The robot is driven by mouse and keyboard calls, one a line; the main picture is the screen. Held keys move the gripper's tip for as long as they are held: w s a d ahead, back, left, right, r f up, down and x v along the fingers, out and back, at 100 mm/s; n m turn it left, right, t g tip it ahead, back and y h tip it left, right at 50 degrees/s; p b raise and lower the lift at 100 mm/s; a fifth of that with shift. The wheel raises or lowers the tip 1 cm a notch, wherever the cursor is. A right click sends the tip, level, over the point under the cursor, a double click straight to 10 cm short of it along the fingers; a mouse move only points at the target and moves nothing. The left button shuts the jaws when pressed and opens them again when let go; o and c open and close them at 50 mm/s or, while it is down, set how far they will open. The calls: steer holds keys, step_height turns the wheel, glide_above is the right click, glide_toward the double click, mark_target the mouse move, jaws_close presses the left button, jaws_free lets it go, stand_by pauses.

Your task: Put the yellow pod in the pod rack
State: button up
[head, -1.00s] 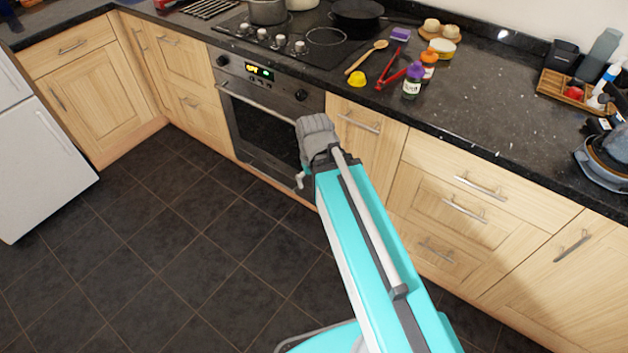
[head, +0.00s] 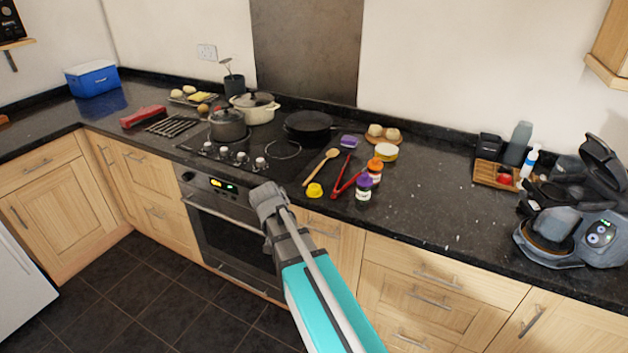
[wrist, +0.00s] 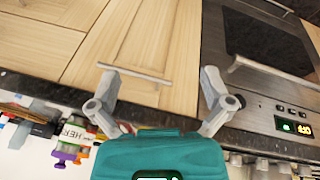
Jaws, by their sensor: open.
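The yellow pod (head: 314,190) sits on the dark worktop near its front edge, left of the red tongs (head: 346,180). A small wooden rack (head: 484,177), which looks like the pod rack, stands farther right on the worktop with a red pod (head: 505,179) at it. My gripper (head: 266,195) is in front of the oven and the worktop edge, to the left of the yellow pod in the head view. In the wrist view my gripper (wrist: 158,72) has its fingers spread with nothing between them. The yellow pod is not clear in the wrist view.
Pots and a pan (head: 308,125) are on the hob. A coffee machine (head: 580,225) stands right of the rack. The worktop between jars and rack is mostly clear.

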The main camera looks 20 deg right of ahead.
steer(key=w+d+r+m+h+p, duration=0.2)
steer(key=w+d+r+m+p, duration=0.1)
steer(key=w+r, duration=0.3)
steer(key=w+d+r+m+t+h+p, duration=0.1)
steer(key=w+d+r+m+h+p, duration=0.1)
steer(key=w+r+m+p, duration=0.3)
step_height(320, 180, up, 3)
steer(key=shift+w+d+r+p, duration=0.1)
steer(key=shift+w+d+p, duration=0.65)
steer(key=shift+d, duration=0.15)
steer(key=shift+f, duration=0.2)
steer(key=b, duration=0.6)
glide_toward(314, 187)
steer(key=x, duration=0.3)
steer(key=shift+w+f, duration=0.1)
steer(key=shift+f, duration=0.2)
steer(key=shift+b+x, duration=0.35)
steer(key=shift+x, duration=0.5)
steer(key=shift+d, duration=0.1)
steer(key=shift+b+x, duration=1.95)
steer(key=shift+x, duration=0.6)
steer(key=shift+d+r, duration=0.1)
steer(key=shift+r, duration=0.05)
